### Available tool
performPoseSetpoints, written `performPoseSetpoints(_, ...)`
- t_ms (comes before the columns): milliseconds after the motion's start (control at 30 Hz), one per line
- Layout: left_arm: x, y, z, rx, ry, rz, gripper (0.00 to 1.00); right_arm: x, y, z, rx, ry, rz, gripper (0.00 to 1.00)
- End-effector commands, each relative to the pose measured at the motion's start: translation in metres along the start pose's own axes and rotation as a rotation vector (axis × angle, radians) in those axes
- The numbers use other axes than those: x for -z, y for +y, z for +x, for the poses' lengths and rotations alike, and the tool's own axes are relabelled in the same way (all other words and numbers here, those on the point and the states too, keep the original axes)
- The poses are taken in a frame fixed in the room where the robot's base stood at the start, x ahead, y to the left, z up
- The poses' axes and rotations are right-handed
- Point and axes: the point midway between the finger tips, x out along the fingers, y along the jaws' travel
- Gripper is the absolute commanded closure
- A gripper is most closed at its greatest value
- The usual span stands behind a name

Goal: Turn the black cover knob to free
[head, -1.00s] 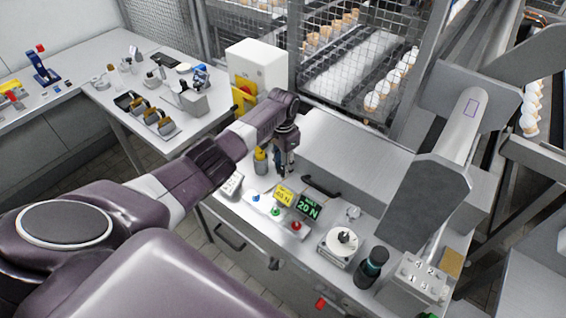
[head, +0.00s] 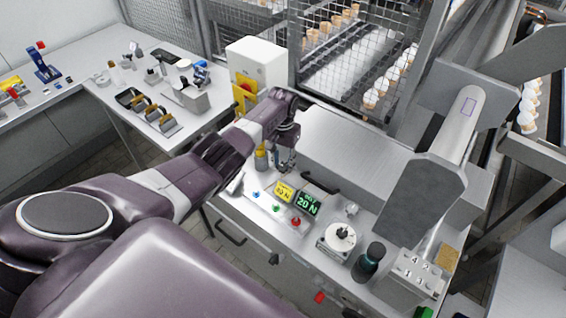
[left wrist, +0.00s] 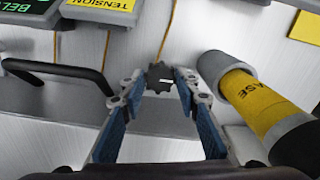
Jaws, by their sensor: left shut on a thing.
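The black knob (left wrist: 160,77) is small and lobed. In the left wrist view it sits between the fingertips of my left gripper (left wrist: 159,79), on the pale metal surface. The gripper's blue-padded fingers are closed on it from both sides. In the head view my left gripper (head: 286,160) points down at the back of the metal cabinet top, and the knob cannot be made out there. My right gripper is not in view.
A yellow grease cylinder (left wrist: 250,95) stands close to the right finger. A black bar handle (left wrist: 75,75) is at the left. Yellow tension (head: 284,191) and green belt (head: 307,203) displays, coloured buttons and a white round dial (head: 341,238) are on the cabinet top.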

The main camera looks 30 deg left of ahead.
Motion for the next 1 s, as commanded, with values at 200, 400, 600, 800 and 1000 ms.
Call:
performPoseSetpoints(200,0.002,0.000,-0.001,0.000,0.004,-0.002,0.95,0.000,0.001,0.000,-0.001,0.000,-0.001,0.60)
performPoseSetpoints(400,0.001,0.000,-0.001,0.000,0.003,-0.001,0.63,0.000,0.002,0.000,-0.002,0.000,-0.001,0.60)
performPoseSetpoints(600,0.001,0.000,-0.002,-0.001,0.002,0.000,0.63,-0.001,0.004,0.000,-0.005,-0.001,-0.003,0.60)
performPoseSetpoints(800,0.002,0.000,-0.016,-0.001,0.005,0.000,0.63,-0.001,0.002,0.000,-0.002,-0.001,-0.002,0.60)
performPoseSetpoints(1000,0.002,-0.001,-0.050,0.000,0.007,0.001,0.63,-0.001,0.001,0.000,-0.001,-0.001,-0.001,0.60)
